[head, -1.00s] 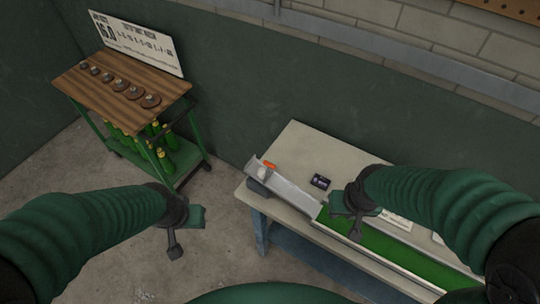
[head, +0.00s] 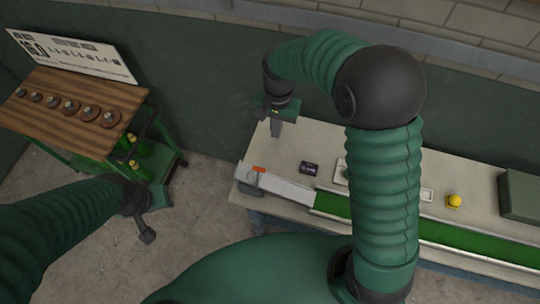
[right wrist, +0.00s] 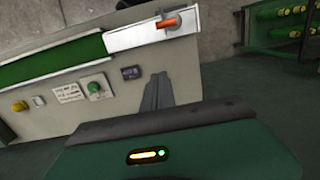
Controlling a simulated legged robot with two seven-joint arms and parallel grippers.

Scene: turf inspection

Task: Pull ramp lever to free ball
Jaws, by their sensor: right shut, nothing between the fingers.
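The ramp (head: 290,192) is a pale chute at the left end of the bench, leading right onto a green turf strip (head: 335,204). The orange lever (head: 258,169) is at the chute's upper left end; it also shows in the right wrist view (right wrist: 166,23). A small pale shape beside the lever may be the ball, but I cannot tell. My right gripper (head: 276,130) is shut and empty over the bench's back left corner, behind the lever and apart from it. Its fingers (right wrist: 158,92) point toward the bench. My left gripper (head: 147,236) hangs over the floor, left of the bench.
On the bench (head: 315,140) are a small dark display (head: 309,168), a yellow knob (head: 453,201) and a grey-green box (head: 520,197). A panel with a green button (right wrist: 93,87) sits behind the turf. A wood-topped cart (head: 70,120) stands left. The wall is close behind.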

